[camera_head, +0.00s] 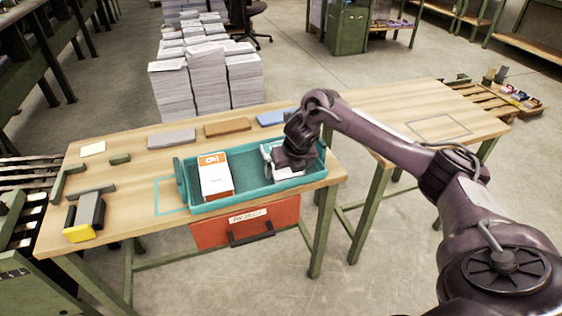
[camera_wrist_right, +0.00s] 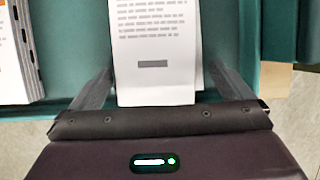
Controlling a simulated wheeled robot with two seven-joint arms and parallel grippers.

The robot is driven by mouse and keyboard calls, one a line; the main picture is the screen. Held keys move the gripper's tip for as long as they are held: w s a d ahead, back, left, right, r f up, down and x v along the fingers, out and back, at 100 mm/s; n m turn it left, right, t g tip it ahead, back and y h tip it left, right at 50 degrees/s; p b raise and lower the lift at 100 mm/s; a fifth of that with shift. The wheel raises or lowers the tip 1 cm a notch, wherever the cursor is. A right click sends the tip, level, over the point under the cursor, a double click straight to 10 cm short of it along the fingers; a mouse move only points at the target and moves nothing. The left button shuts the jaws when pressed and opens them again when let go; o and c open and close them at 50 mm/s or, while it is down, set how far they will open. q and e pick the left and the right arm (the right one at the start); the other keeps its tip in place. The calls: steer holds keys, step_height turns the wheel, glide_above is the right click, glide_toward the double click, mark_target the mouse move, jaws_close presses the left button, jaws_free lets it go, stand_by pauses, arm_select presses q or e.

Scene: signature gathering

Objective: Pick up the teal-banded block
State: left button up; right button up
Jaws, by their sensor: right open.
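A white printed block of paper (camera_wrist_right: 155,50) lies in the teal tray (camera_head: 247,197), at its right end. In the head view this block (camera_head: 287,174) is partly hidden by my right gripper (camera_head: 283,163). My right gripper, also in the right wrist view (camera_wrist_right: 162,82), is open, with one finger on each side of the block's near end. I cannot tell whether the fingers touch it. No teal band shows on its visible top. A white block with an orange cover panel (camera_head: 215,175) lies in the tray's left half, left of my gripper. My left gripper is not in view.
Grey (camera_head: 171,138), brown (camera_head: 227,127) and blue (camera_head: 271,118) flat blocks lie along the table's back. A yellow-and-grey item (camera_head: 84,217) stands at the left. A red drawer (camera_head: 245,226) hangs under the front edge. The right table (camera_head: 395,105) is mostly clear.

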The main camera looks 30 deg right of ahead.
steer(key=c, duration=1.2)
steer(key=shift+o, duration=0.2)
steer(key=shift+r, duration=0.15)
